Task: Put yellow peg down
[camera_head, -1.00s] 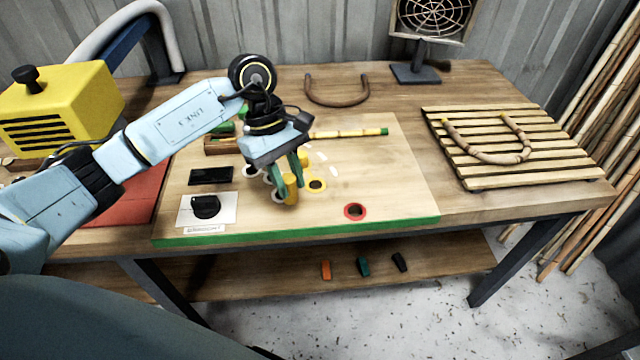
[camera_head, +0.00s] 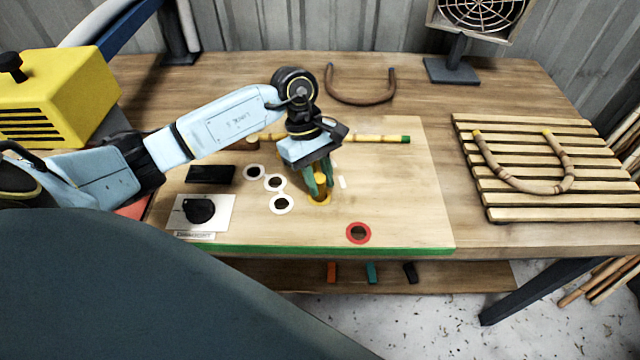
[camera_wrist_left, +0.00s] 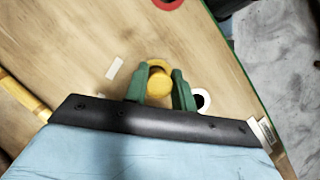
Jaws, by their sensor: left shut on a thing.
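The yellow peg (camera_head: 320,184) is between the green fingers of my left gripper (camera_head: 319,188), which is shut on it. The peg stands about upright at the yellow-ringed hole (camera_head: 319,199) in the wooden board (camera_head: 410,200). Whether its lower end is inside the hole or just above it, I cannot tell. In the left wrist view the peg's round yellow top (camera_wrist_left: 159,84) shows between the two fingers (camera_wrist_left: 160,90). My right gripper is not in view.
White-ringed holes (camera_head: 282,204) lie left of the peg, and a red-ringed hole (camera_head: 358,233) lies nearer the front edge. A bamboo rod (camera_head: 375,138) lies behind the gripper. A black dial (camera_head: 199,210) sits at the left. The board's right side is clear.

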